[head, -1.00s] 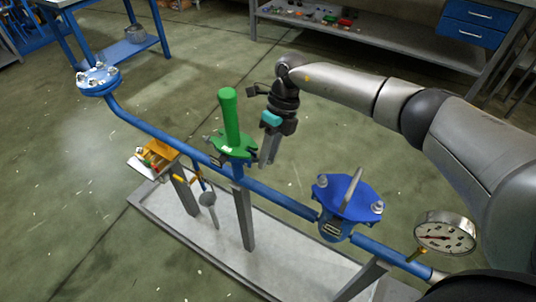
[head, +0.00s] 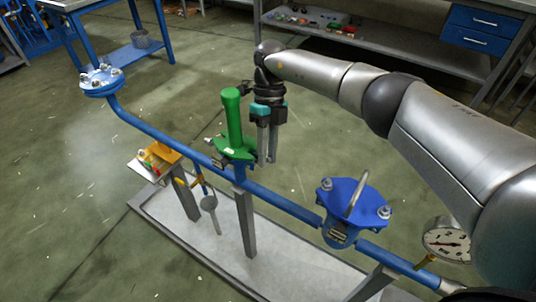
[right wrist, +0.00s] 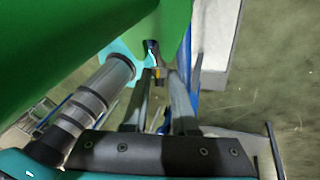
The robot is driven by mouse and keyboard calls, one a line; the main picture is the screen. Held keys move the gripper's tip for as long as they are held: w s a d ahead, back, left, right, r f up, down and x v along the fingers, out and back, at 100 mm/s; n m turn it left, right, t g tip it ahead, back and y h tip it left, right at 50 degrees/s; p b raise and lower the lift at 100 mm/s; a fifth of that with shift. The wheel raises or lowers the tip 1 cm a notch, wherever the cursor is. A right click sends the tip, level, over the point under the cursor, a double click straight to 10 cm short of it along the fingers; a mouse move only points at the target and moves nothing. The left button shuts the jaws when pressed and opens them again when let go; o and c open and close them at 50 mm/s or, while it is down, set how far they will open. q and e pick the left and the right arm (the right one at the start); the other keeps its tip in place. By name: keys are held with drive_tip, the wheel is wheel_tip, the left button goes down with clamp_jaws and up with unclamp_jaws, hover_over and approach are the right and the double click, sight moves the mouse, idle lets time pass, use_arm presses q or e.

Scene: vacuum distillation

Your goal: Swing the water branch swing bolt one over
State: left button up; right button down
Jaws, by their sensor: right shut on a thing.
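A green upright cylinder (head: 232,115) stands on a green flanged body (head: 236,150) on the blue pipe. My right gripper (head: 268,158) hangs with fingers down at the flange's right edge, beside the cylinder. In the right wrist view, my right gripper's fingers (right wrist: 163,76) reach under the green part, around a small dark metal bolt end (right wrist: 152,48). The fingers are shut on this swing bolt, which is mostly hidden by the fingers and green part. My left gripper is not in view.
A blue end flange (head: 100,80) is at the far left. A grey tray (head: 290,272) lies below.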

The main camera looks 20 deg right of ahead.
drive_tip(key=c, duration=0.9)
unclamp_jaws()
drive_tip(key=shift+c, duration=0.2)
drive_tip(key=shift+w+r, duration=0.1)
drive_tip(key=shift+r, duration=0.15)
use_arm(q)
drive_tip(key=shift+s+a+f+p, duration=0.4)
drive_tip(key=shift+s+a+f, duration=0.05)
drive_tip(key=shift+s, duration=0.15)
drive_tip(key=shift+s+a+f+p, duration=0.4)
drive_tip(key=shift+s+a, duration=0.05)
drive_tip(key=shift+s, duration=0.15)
use_arm(e)
drive_tip(key=v, duration=1.1)
drive_tip(key=shift+r, duration=0.3)
